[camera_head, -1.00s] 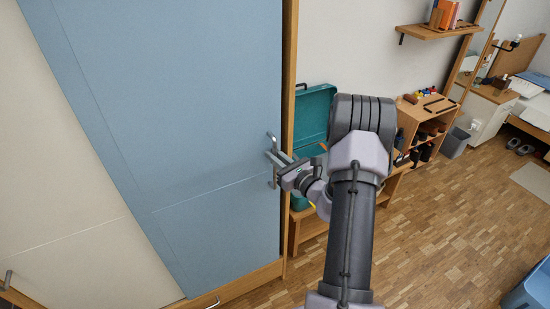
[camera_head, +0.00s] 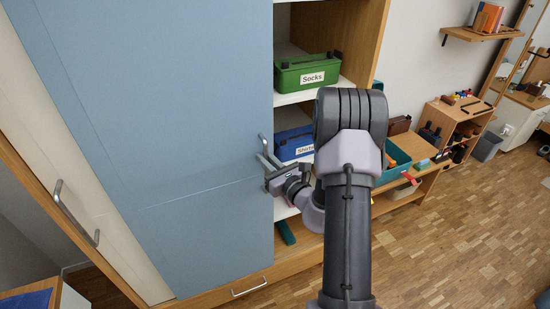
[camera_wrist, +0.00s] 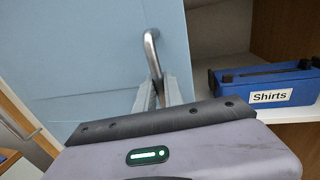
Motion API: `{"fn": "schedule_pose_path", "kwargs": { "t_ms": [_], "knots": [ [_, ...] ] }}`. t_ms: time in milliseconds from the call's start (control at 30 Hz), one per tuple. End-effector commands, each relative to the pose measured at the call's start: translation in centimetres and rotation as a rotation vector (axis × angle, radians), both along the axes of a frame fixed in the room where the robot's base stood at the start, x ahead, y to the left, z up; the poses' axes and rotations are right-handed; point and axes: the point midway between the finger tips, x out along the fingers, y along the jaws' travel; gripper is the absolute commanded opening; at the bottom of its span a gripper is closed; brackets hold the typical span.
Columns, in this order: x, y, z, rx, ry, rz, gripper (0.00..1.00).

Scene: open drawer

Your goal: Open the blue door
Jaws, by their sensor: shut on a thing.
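The blue door (camera_head: 160,120) is a sliding wardrobe panel, standing partly to the left with the shelves at its right edge uncovered. Its metal bar handle (camera_head: 264,148) is near the right edge. My gripper (camera_head: 268,170) is shut on this handle. In the wrist view the fingers (camera_wrist: 158,92) close around the lower part of the handle (camera_wrist: 151,45), in front of the blue door (camera_wrist: 90,50). The fingertips are partly hidden by the gripper body.
A green Socks box (camera_head: 305,73) and a blue Shirts box (camera_head: 293,143) sit on the shelves. A cream door (camera_head: 90,190) with its own handle (camera_head: 75,212) is at left. A low bench (camera_head: 420,185) stands at right. The wooden floor (camera_head: 440,260) is clear.

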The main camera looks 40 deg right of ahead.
Motion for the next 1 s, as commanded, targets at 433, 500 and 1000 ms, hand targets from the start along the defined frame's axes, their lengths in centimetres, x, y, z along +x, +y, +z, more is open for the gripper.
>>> {"fn": "schedule_pose_path", "kwargs": {
  "t_ms": [433, 500, 1000],
  "knots": [
    [0.4, 1.8, -0.1, 0.001, 0.002, 0.0, 0.0],
    [0.4, 1.8, -0.1, 0.001, 0.002, 0.0, 0.0],
    [0.4, 1.8, 0.0, 0.001, 0.0, -0.001, 0.34]
  ]
}}
